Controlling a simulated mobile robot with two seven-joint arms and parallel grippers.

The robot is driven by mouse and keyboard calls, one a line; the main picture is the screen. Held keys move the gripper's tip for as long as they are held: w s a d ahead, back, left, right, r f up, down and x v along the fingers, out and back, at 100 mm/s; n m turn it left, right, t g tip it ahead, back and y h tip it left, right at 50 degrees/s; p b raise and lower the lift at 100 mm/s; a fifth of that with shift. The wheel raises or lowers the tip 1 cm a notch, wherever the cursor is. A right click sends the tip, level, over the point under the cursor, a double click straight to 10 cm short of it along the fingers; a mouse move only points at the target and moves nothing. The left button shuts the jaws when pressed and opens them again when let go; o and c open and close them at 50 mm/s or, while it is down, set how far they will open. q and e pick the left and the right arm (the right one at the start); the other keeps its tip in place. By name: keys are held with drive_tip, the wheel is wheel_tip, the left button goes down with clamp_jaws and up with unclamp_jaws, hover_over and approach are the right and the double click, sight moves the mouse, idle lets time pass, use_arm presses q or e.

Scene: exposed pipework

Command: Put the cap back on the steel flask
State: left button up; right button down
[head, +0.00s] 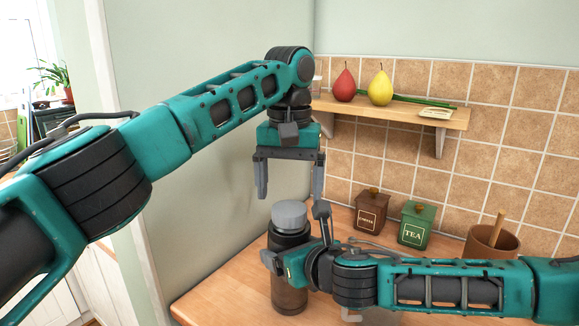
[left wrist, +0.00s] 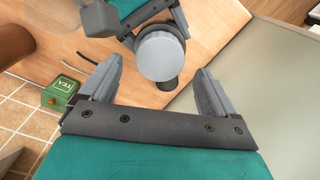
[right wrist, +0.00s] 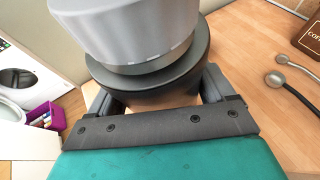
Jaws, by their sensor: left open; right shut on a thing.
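The steel flask (head: 289,292) stands upright on the wooden counter in the head view, with a dark body. The grey cap (head: 289,214) sits on top of its neck; I cannot tell whether it is tight. The cap also shows in the left wrist view (left wrist: 163,52) and large in the right wrist view (right wrist: 140,28). My right gripper (right wrist: 157,92) is shut on the flask's dark upper body, below the cap. My left gripper (head: 290,192) is open and empty just above the cap, its fingers pointing down on either side, apart from it.
A brown canister (head: 370,211) and a green tea canister (head: 416,225) stand behind to the right, with a brown pot (head: 490,242) farther right. A shelf (head: 395,111) with a red pear and a yellow pear hangs on the tiles. Spoons (right wrist: 290,82) lie beside the flask.

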sight(290, 208)
use_arm(q)
drive_tip(key=shift+f, duration=1.85)
drive_tip(key=shift+c, duration=0.3)
drive_tip(key=c, duration=1)
drive_tip(key=shift+m, duration=0.9)
drive_tip(key=o, duration=1.1)
drive_tip(key=shift+o, duration=0.2)
drive_tip(key=shift+r, duration=2.3)
drive_tip(key=shift+c, duration=0.4)
